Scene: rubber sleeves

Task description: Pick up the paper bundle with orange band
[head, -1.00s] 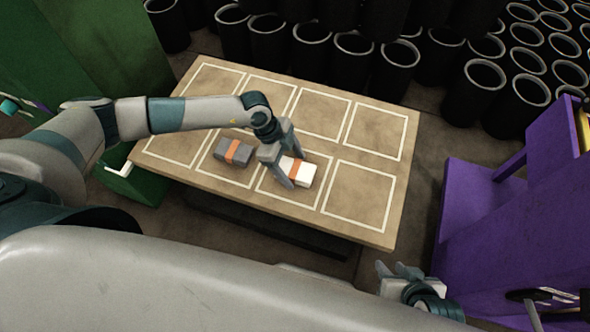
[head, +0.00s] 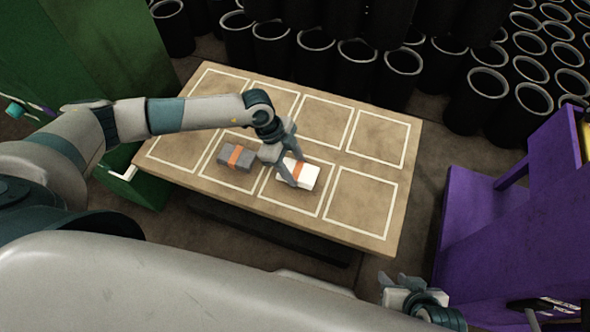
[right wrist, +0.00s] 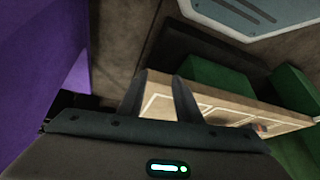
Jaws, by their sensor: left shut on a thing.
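A white paper bundle with an orange band (head: 309,176) lies in a front-row marked square of the table, third from the left. My left gripper (head: 295,170) is shut on it, with one finger on the near side and the other on the far side. The fingers hide part of the bundle and its band. I cannot tell any gap between the bundle and the table. My right gripper (head: 402,284) is open and empty, low at the right, off the table's front edge. Its two separated fingers show in the right wrist view (right wrist: 158,98).
A dark grey bundle with an orange band (head: 228,153) lies in the square to the left. The other squares of the wooden table (head: 352,238) look empty. Black tubes (head: 468,105) stand behind. A purple structure (head: 490,225) is at right, a green cabinet (head: 90,60) at left.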

